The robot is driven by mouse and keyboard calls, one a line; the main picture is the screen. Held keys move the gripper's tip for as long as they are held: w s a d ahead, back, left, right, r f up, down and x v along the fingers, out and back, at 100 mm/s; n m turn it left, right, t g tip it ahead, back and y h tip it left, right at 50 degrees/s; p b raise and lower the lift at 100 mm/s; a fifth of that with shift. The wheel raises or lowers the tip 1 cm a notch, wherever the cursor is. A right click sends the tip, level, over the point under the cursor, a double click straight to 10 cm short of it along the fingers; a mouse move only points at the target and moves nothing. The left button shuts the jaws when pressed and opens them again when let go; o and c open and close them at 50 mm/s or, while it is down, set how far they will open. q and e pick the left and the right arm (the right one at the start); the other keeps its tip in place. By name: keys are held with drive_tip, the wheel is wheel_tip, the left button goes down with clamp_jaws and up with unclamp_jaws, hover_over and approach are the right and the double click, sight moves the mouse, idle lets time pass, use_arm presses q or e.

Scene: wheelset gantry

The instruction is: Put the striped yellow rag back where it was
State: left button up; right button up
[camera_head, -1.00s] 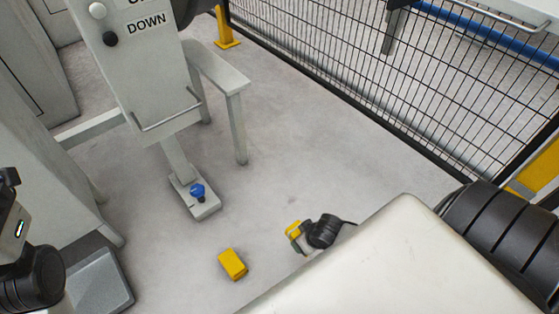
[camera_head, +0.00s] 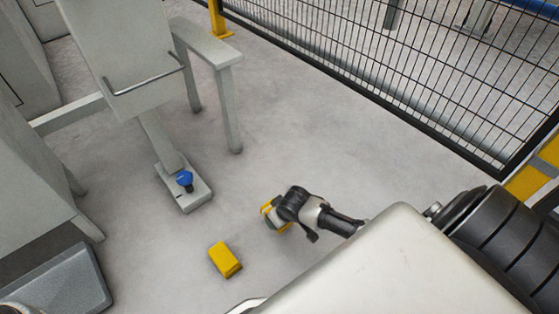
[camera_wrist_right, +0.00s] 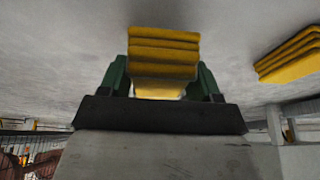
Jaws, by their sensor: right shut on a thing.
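My right gripper (camera_head: 277,216) is low over the floor right of centre in the head view, shut on a folded yellow rag (camera_head: 267,208). In the right wrist view the layered rag (camera_wrist_right: 164,48) sits between the green fingers of this gripper (camera_wrist_right: 162,76) and sticks out past them. Its stripes are not clear at this size. A second folded yellow rag (camera_head: 225,260) lies on the floor, left of and nearer than my gripper; it also shows at the right of the wrist view (camera_wrist_right: 289,55). My left gripper is out of view.
A grey pedestal foot with a blue knob (camera_head: 184,181) stands left of my gripper. A grey bench-like frame (camera_head: 229,105) is behind it. A black mesh fence (camera_head: 400,80) runs along the back right. The grey floor between is clear.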

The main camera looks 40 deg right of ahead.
wheel_tip(320, 180, down, 4)
drive_tip(key=b, duration=0.4)
drive_tip(key=shift+f, duration=0.1)
drive_tip(key=shift+r, duration=0.2)
drive_tip(key=shift+f, duration=0.2)
drive_tip(key=o, duration=0.9)
